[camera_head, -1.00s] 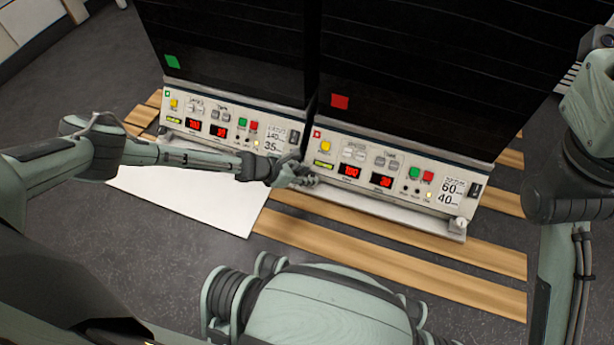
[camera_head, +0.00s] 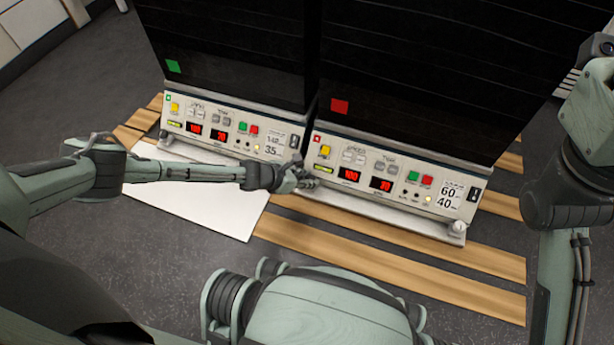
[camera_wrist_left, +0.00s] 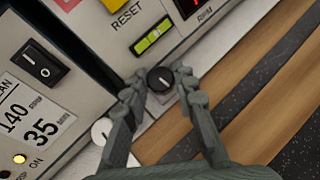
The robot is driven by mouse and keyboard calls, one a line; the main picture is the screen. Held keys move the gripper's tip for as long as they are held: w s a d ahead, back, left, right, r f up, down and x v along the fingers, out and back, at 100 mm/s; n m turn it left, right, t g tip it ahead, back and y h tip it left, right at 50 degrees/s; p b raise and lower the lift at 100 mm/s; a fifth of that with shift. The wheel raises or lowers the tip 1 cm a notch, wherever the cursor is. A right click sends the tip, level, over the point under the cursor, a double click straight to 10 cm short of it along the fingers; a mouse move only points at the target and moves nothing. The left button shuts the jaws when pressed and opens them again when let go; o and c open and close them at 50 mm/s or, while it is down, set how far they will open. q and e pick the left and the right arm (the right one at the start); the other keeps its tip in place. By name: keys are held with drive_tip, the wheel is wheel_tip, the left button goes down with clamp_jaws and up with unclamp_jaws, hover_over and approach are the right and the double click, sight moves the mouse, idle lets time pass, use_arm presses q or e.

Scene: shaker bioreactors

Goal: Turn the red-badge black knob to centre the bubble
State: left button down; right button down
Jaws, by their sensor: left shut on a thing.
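The black knob (camera_wrist_left: 160,80) with a white pointer line sits at the lower left corner of the right unit, which carries a red badge (camera_head: 317,139). My left gripper (camera_wrist_left: 160,88) is shut on this knob, one finger on each side, in the left wrist view. In the head view the left gripper (camera_head: 304,180) hides the knob. The yellow-green bubble vial (camera_wrist_left: 152,36) lies just above the knob in the left wrist view and also shows in the head view (camera_head: 323,168). The bubble's exact place is too small to tell. My right gripper is out of view.
The left unit (camera_head: 230,138) with a green badge stands close beside the right one. A white knob (camera_wrist_left: 101,131) sits at its near corner. Wooden slats (camera_head: 400,260) and a white sheet (camera_head: 200,200) lie on the floor in front.

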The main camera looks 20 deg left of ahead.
use_arm(q)
drive_tip(key=n+y, duration=0.1)
drive_tip(key=n+t+y+p, duration=0.1)
drive_tip(key=n, duration=0.1)
drive_tip(key=shift+s+d, duration=0.2)
drive_tip(key=shift+s, duration=0.05)
drive_tip(key=shift+w+n+t+y+p, duration=0.1)
drive_tip(key=shift+n+t+y+p, duration=0.25)
drive_tip(key=shift+n+y, duration=1.3)
drive_tip(key=shift+n, duration=0.45)
drive_tip(key=c, duration=1.5)
unclamp_jaws()
drive_tip(key=shift+r, duration=0.1)
drive_tip(key=shift+v, duration=3.7)
drive_tip(key=shift+o, duration=0.2)
